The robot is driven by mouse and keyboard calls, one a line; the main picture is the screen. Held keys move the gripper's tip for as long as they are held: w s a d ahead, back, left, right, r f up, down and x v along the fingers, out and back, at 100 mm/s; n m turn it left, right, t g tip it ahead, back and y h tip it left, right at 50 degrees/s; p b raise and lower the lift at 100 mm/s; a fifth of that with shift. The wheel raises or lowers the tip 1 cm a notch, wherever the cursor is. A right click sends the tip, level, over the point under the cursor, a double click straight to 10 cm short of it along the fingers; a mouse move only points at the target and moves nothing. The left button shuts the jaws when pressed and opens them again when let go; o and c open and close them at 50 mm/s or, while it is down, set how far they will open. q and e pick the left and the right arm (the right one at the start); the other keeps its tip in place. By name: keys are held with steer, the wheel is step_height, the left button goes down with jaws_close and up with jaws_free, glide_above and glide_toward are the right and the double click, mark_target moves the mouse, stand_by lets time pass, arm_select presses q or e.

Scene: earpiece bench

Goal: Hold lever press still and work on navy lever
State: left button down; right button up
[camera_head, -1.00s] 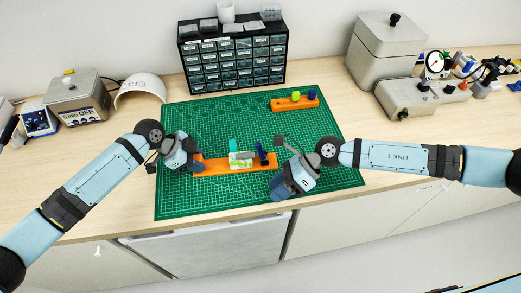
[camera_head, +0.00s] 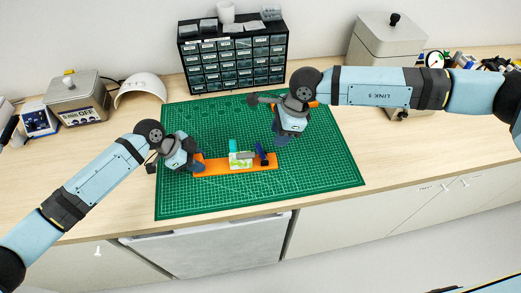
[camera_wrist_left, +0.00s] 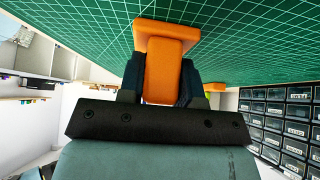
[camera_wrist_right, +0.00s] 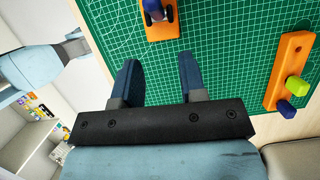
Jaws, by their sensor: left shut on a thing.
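The lever press is a long orange base (camera_head: 235,165) lying on the green mat. It carries a white and green block (camera_head: 241,159), a teal upright piece (camera_head: 233,146) and, near its right end, the navy lever (camera_head: 262,154), tilted. My left gripper (camera_head: 197,164) is shut on the left end of the press; the left wrist view shows an orange part (camera_wrist_left: 163,70) between its fingers. My right gripper (camera_head: 281,141) is open and empty, above the mat, behind and right of the navy lever. The lever (camera_wrist_right: 155,10) shows at the top edge of the right wrist view.
A second orange strip (camera_wrist_right: 290,60) with a green knob (camera_wrist_right: 295,88) and a blue knob (camera_wrist_right: 286,109) lies at the mat's back right, mostly hidden by my right arm in the head view. A drawer cabinet (camera_head: 232,62) stands behind the mat. The mat's front right is clear.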

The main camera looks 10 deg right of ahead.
mark_target(256, 144)
steer(key=a+h, duration=0.2)
steer(key=a+r+h, duration=0.1)
steer(key=a+h, duration=0.3)
steer(key=a, duration=0.1)
steer(key=shift+w+r, duration=0.15)
steer(key=shift+w, duration=0.05)
steer(key=shift+a+h, duration=0.6)
steer(key=shift+h, duration=0.2)
steer(key=shift+x, duration=3.45)
steer(key=shift+s, duration=0.1)
steer(key=shift+c, duration=0.4)
jaws_close()
steer(key=shift+s+d+y, duration=0.1)
steer(key=shift+d+y, duration=0.35)
steer(key=shift+y, duration=0.4)
steer(key=shift+d+y, duration=0.45)
steer(key=shift+y, duration=0.4)
